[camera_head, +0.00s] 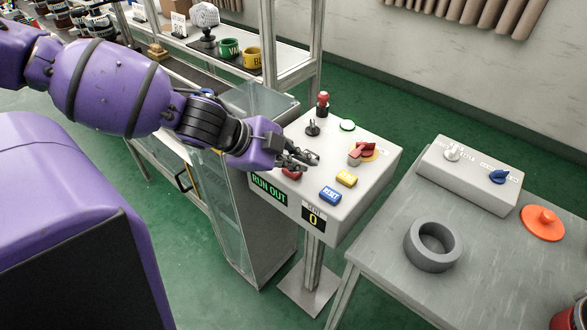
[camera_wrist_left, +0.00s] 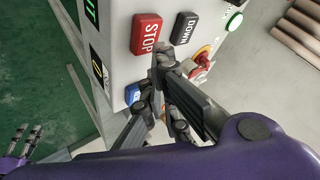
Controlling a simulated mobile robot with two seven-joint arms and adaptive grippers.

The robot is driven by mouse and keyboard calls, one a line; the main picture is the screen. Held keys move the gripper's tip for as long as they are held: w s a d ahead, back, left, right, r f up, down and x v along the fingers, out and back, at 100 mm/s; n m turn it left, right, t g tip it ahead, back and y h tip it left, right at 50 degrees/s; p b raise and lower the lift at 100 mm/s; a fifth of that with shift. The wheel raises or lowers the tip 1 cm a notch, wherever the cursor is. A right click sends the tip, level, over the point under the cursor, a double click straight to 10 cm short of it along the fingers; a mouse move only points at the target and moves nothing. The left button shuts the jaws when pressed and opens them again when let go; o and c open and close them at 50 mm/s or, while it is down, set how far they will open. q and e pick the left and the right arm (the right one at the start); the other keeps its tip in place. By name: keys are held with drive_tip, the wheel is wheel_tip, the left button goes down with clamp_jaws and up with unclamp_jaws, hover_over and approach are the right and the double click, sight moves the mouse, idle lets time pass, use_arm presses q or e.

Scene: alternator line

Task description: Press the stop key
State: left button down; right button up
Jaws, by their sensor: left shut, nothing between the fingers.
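The stop key is a red block with white STOP lettering, plain in the left wrist view (camera_wrist_left: 146,34). In the head view the red key (camera_head: 291,174) shows partly, below my gripper's fingers. It sits on the sloped top of the grey control box (camera_head: 372,190). My left gripper (camera_head: 312,160) is shut and empty, over the box top close to the stop key. In the left wrist view its fingertips (camera_wrist_left: 161,60) appear just beside the key's lower right end; I cannot tell whether they touch. A small purple gripper, apparently my right (camera_wrist_left: 22,142), shows at lower left.
Near the stop key are a black DOWN key (camera_wrist_left: 184,28), a blue RESET key (camera_head: 330,194), a yellow key (camera_head: 346,178) and a red switch (camera_head: 363,152). A glass-sided cabinet (camera_head: 222,215) stands left of the box. A grey table (camera_head: 485,265) stands right.

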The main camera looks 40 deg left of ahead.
sight(297, 182)
use_arm(q)
drive_tip(key=shift+f, duration=0.15)
idle(0.3)
drive_tip(key=shift+f, duration=0.35)
use_arm(e)
drive_tip(key=shift+s+f, duration=0.15)
drive_tip(key=shift+f, duration=0.1)
use_arm(q)
drive_tip(key=shift+f, duration=0.2)
use_arm(e)
drive_tip(key=shift+s+f, duration=0.1)
use_arm(q)
drive_tip(key=shift+r, duration=0.65)
use_arm(e)
drive_tip(key=shift+w+r, duration=0.3)
drive_tip(key=shift+r, duration=0.1)
use_arm(q)
drive_tip(key=shift+r, duration=0.1)
wheel_tip(297, 182, up, 4)
drive_tip(key=shift+f+p, duration=0.25)
drive_tip(key=shift+p, duration=0.45)
wheel_tip(297, 182, up, 2)
drive_tip(key=shift+r+p, duration=0.2)
drive_tip(key=shift+p, duration=0.15)
use_arm(e)
drive_tip(key=w+r, duration=0.2)
drive_tip(key=r, duration=0.1)
drive_tip(key=shift+t, duration=0.3)
